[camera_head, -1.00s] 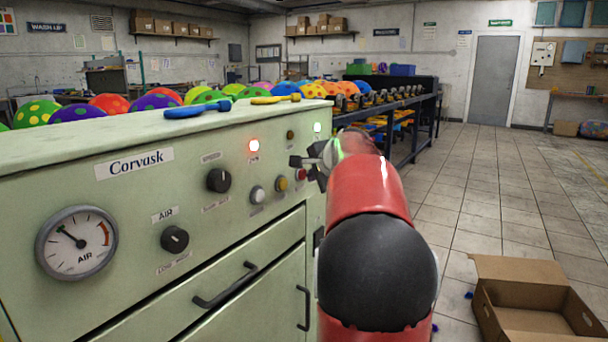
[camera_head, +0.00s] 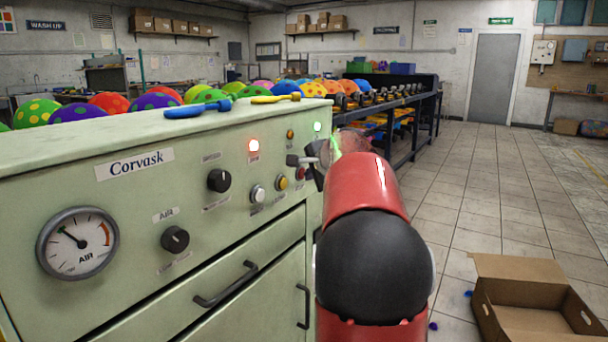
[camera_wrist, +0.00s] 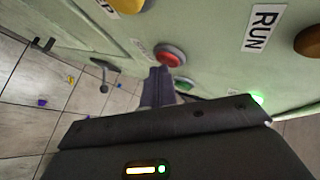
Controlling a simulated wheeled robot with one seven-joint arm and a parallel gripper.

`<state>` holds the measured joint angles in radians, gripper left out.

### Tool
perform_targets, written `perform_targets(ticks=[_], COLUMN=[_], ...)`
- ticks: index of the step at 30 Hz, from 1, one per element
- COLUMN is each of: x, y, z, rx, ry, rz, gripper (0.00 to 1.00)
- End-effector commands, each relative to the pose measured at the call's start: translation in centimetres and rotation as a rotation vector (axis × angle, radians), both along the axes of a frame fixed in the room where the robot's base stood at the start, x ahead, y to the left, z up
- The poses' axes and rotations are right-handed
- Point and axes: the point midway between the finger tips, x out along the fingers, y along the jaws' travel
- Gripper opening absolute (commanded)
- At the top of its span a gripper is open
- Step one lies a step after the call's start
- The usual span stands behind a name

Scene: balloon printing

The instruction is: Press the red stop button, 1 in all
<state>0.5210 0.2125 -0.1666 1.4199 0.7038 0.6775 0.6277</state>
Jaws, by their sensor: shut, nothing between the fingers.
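The red stop button (camera_wrist: 172,54) sits on the pale green machine panel in the wrist view, in a round collar. In the head view the red button (camera_head: 299,173) shows only partly, beside and below my fingertips. My gripper (camera_head: 293,160) is shut and empty at the right end of the panel. In the wrist view the shut gripper (camera_wrist: 160,71) has its fingertips close to the lower left edge of the button. I cannot tell whether they touch it.
A green button (camera_wrist: 183,84) is just below the red one. A yellow button (camera_head: 282,182), a white button (camera_head: 257,194) and black knobs (camera_head: 219,180) are to the left. A red lamp (camera_head: 253,145) glows above. An open cardboard box (camera_head: 530,305) lies on the floor at right.

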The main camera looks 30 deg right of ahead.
Motion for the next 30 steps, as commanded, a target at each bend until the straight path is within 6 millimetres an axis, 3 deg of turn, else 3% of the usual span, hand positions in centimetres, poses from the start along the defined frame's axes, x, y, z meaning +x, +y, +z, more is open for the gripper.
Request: perform_targets(ticks=[19,30], x=[0.4,-1.2], y=[0.2,-0.5], z=[0.0,-0.1], rx=[0.001,0.0], ry=[0.0,0.0], rz=[0.001,0.0], gripper=[0.0,0.0])
